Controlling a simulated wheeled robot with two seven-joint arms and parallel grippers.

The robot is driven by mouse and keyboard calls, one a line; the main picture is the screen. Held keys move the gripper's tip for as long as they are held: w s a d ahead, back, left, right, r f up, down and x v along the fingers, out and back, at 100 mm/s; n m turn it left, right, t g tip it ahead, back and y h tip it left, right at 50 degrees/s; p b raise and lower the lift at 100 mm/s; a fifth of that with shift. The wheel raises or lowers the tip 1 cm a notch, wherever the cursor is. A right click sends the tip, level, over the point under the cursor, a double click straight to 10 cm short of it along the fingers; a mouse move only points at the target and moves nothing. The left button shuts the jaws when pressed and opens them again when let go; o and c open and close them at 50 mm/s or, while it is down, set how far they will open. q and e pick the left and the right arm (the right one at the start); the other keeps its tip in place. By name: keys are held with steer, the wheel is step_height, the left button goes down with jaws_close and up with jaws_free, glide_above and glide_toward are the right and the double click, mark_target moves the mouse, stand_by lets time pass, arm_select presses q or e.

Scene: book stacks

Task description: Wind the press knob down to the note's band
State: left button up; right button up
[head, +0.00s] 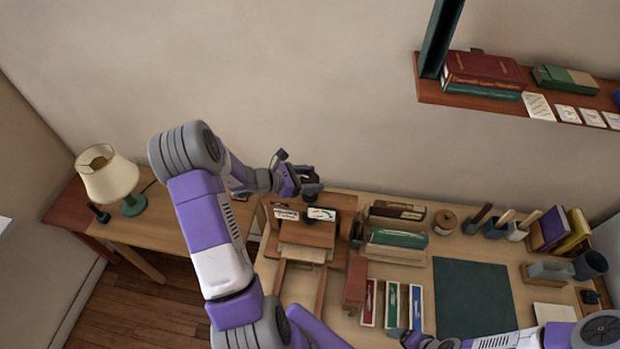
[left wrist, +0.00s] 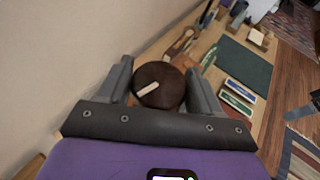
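The wooden book press (head: 308,235) stands at the left end of the desk. Its round dark brown knob (left wrist: 158,85) carries a pale pointer bar, tilted up to the right in the left wrist view. My left gripper (head: 309,181) is over the press, its two fingers on either side of the knob. I cannot tell whether both fingers press on it. A white note (head: 286,214) and a card with coloured marks (head: 321,214) are at the press top; their writing is too small to read. My right gripper (head: 404,337) is low in the head view, away from the press.
A dark green mat (head: 472,297) lies bare on the desk. A lamp (head: 108,174) stands on a side table at left. A wall shelf (head: 500,101) is above right.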

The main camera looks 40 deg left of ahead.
arm_select(q)
steer(key=c, duration=0.5)
steer(key=shift+m+g, duration=0.3)
steer(key=shift+m+g+h, duration=0.6)
steer(key=shift+m+h, duration=0.3)
steer(key=shift+h, duration=0.2)
steer(key=shift+m+g+h, duration=0.6)
steer(key=shift+m+g, duration=0.1)
steer(key=shift+m, duration=0.1)
steer(key=m+g+h, duration=0.1)
steer(key=m+g, duration=0.1)
steer(key=m+g+h+b, duration=0.1)
steer(key=m+g, duration=0.1)
steer(key=shift+w+m+h, duration=0.1)
steer(key=shift+m+h, duration=0.2)
steer(key=shift+r+m+g+h+b, duration=0.15)
steer(key=shift+m+g+h+b, duration=0.25)
steer(key=shift+m+g+b, duration=1)
steer(key=shift+m+g+p, duration=0.3)
steer(key=shift+g+p, duration=0.2)
steer(key=shift+g, duration=0.4)
steer(key=shift+r, duration=0.1)
